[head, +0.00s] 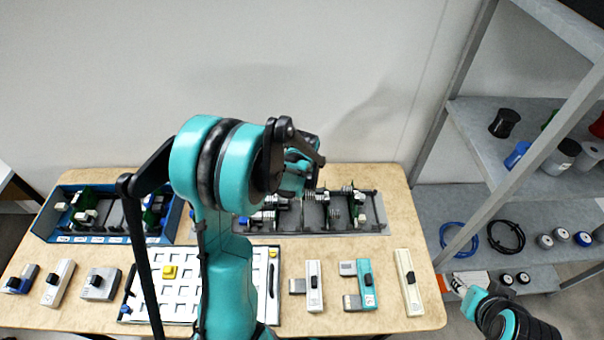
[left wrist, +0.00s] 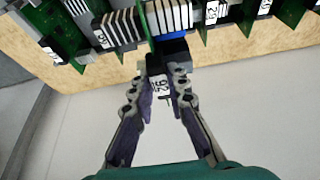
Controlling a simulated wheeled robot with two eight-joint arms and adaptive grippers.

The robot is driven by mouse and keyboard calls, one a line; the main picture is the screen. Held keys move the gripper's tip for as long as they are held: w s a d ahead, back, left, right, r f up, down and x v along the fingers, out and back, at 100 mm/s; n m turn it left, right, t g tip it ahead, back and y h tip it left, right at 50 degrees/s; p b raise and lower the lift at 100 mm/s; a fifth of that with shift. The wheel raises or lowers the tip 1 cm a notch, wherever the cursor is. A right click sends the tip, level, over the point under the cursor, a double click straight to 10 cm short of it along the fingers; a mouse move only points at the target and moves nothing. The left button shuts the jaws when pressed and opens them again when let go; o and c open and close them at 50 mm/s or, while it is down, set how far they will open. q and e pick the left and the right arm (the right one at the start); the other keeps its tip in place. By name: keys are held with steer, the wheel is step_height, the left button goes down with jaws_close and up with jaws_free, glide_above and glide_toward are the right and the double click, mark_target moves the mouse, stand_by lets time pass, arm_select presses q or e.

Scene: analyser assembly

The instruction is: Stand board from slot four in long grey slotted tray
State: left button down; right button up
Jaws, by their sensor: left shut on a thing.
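The long grey slotted tray (head: 358,232) lies at the back of the table and holds several upright green boards with grey finned parts. My left gripper (head: 304,166) is over its middle. In the left wrist view, my left gripper (left wrist: 163,84) is shut on a dark part bearing a white number label (left wrist: 157,86), which I take as the held board's. A blue part (left wrist: 172,36) and white fins show just beyond the fingertips. The held board is mostly hidden, and I cannot tell whether it is seated.
A blue slotted tray (head: 113,239) with green boards and a gap between them stands at the left. A white panel (head: 160,305) and several small modules lie in front. A grey shelf unit (head: 450,190) stands right of the table.

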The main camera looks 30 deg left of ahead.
arm_select(q)
steer(key=shift+f+b, duration=0.55)
steer(key=shift+f, duration=0.25)
steer(key=shift+f+b, duration=2.2)
steer(key=shift+f, duration=0.35)
steer(key=shift+f+b, duration=0.8)
steer(key=shift+b, duration=0.2)
steer(key=shift+f, duration=0.15)
steer(key=shift+f+b, duration=0.45)
steer(key=shift+b, duration=0.2)
steer(key=shift+f, duration=0.1)
